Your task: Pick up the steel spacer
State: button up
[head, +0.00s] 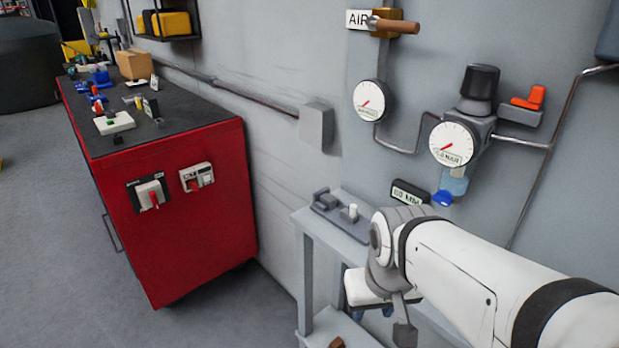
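I cannot clearly pick out the steel spacer. A small pale cylinder (353,212) stands upright beside a grey block fixture (326,201) on the narrow grey bench (345,237); I cannot tell whether it is the spacer. My gripper (404,331) points down at the lower right, in front of the bench and below my white arm. Only part of it shows, so I cannot see whether its fingers are open or hold anything. My arm hides the right part of the bench.
A red cabinet (188,225) with a cluttered black top stands at the left. Pressure gauges (370,100), a black-capped regulator (478,88) and pipes are on the wall above the bench. A brown piece (337,342) lies low under the bench. Open floor lies at the lower left.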

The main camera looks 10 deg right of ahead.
aim_at(330, 201)
jog(key=u, duration=0.05)
jog(key=i, duration=0.9)
jog(key=z, duration=0.05)
